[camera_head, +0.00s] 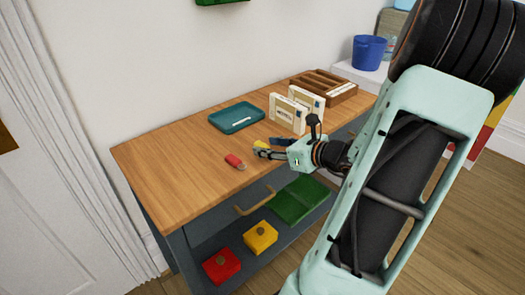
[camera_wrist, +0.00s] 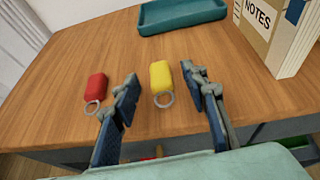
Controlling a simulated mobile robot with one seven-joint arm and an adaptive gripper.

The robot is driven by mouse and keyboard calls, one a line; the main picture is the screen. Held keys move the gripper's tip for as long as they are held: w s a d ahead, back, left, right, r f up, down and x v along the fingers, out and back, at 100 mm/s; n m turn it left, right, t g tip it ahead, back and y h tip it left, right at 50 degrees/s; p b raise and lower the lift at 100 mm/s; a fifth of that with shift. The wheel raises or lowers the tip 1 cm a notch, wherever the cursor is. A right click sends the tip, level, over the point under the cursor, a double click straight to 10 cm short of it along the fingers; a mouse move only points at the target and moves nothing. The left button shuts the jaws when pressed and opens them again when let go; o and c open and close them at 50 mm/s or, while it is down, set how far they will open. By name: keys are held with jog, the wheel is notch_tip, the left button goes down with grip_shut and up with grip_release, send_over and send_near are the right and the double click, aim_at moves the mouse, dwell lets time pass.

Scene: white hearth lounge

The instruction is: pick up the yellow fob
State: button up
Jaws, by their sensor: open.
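The yellow fob (camera_wrist: 161,76) lies on the wooden tabletop with its metal ring toward me. In the wrist view it sits between and just beyond the fingertips of my gripper (camera_wrist: 163,82), which is open and empty. In the head view, the yellow fob (camera_head: 260,144) is partly hidden by my gripper (camera_head: 270,147). A red fob (camera_wrist: 96,87) with a ring lies to the left, outside the left finger; it also shows in the head view (camera_head: 234,161).
A teal tray (camera_head: 237,117) lies behind the fobs. Upright white boxes, one reading "NOTES" (camera_wrist: 262,25), stand to the right. A wooden compartment box (camera_head: 323,87) is at the far right end. The tabletop's left side is clear. The front edge is close to my gripper.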

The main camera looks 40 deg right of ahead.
jog(key=shift+w+a+f, duration=0.1)
jog(key=shift+w+f, duration=0.15)
jog(key=shift+w, duration=0.4)
jog(key=c, duration=1.1)
jog(key=shift+r, duration=0.1)
